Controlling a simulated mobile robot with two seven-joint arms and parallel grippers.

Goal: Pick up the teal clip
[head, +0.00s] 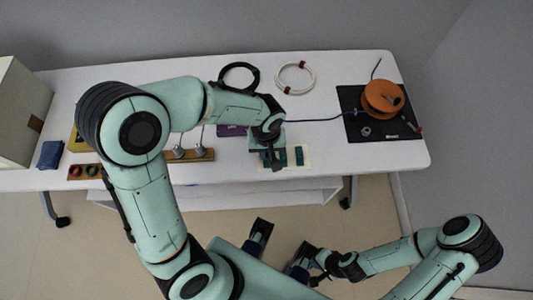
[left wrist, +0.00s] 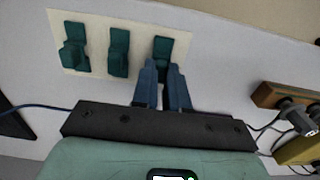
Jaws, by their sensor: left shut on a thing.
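Three teal clips stand in a row on a cream card (left wrist: 95,20) on the white table. In the left wrist view, one clip (left wrist: 75,46) is at the left, one (left wrist: 118,52) in the middle, and one (left wrist: 162,46) at the right. My left gripper (left wrist: 163,68) is shut on the right-hand clip, its blue fingers covering the clip's near part. In the head view, my left gripper (head: 272,163) is over the left end of the card; the other clips (head: 299,156) show beside it. My right gripper (head: 312,262) is low, off the table; its fingers are unclear.
A wooden block with metal knobs (head: 190,155) and a purple box (head: 231,130) are left of my left gripper. A blue cable (head: 320,120) runs right to a black mat (head: 352,125) with an orange spool (head: 383,98). Black and white cable coils (head: 311,77) lie behind.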

